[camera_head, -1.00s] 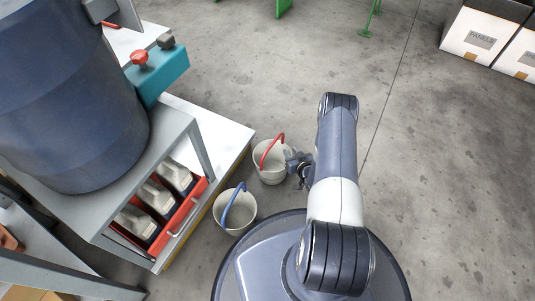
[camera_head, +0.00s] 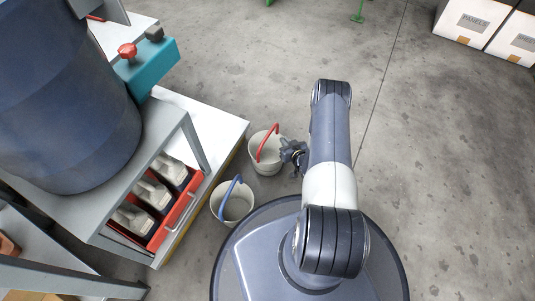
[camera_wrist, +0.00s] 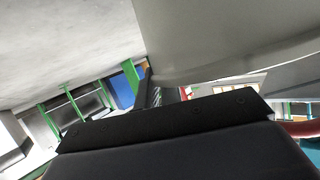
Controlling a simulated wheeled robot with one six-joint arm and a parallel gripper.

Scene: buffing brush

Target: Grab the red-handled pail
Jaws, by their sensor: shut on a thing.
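The red-handled pail (camera_head: 265,165) is a pale grey bucket standing on the floor beside the white platform, its red handle (camera_head: 266,142) raised in an arc. My gripper (camera_head: 287,152) is at its right side, shut on the pail near the rim; the arm partly hides the wrist. In the wrist view the pail's pale wall (camera_wrist: 230,40) fills the upper right, against a dark finger (camera_wrist: 149,88). The exact contact is hard to see.
A similar pail with a blue handle (camera_head: 236,207) stands close by, nearer my base. White cartons (camera_head: 480,22) stand far right. Floor to the right is clear.

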